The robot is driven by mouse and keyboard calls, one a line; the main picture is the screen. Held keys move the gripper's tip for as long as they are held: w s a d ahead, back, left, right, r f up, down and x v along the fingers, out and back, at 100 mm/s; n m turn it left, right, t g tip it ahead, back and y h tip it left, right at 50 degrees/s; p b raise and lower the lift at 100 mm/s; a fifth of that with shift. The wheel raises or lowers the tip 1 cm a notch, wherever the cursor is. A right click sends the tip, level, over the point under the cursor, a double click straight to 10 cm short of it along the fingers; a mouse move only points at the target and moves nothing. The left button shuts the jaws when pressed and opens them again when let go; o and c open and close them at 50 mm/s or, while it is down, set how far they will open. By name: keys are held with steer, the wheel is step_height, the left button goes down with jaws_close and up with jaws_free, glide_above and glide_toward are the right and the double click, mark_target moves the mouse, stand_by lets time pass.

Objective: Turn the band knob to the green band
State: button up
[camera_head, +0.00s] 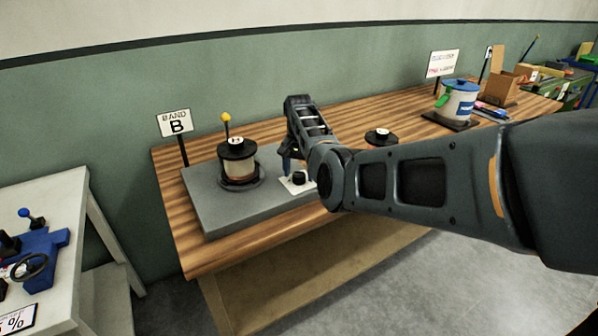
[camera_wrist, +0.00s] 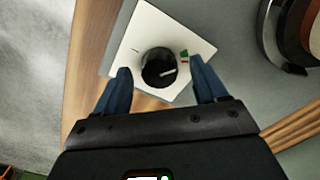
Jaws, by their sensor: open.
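The band knob (camera_wrist: 158,66) is round and black, on a white plate (camera_wrist: 146,25). A white pointer line on its top points to the right in the wrist view. I cannot tell the height gap. In the head view the knob (camera_head: 299,178) sits just beside my gripper (camera_head: 288,165), partly screened by my arm.
The plate is on a grey slab (camera_head: 218,212) on a wooden bench (camera_head: 190,262). A band B sign (camera_head: 175,123) stands behind. A blue-lidded container (camera_head: 458,100) stands farther right.

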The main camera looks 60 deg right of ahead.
mark_target(299, 174)
steer(key=shift+r+b, duration=0.35)
steer(key=shift+r, duration=3.55)
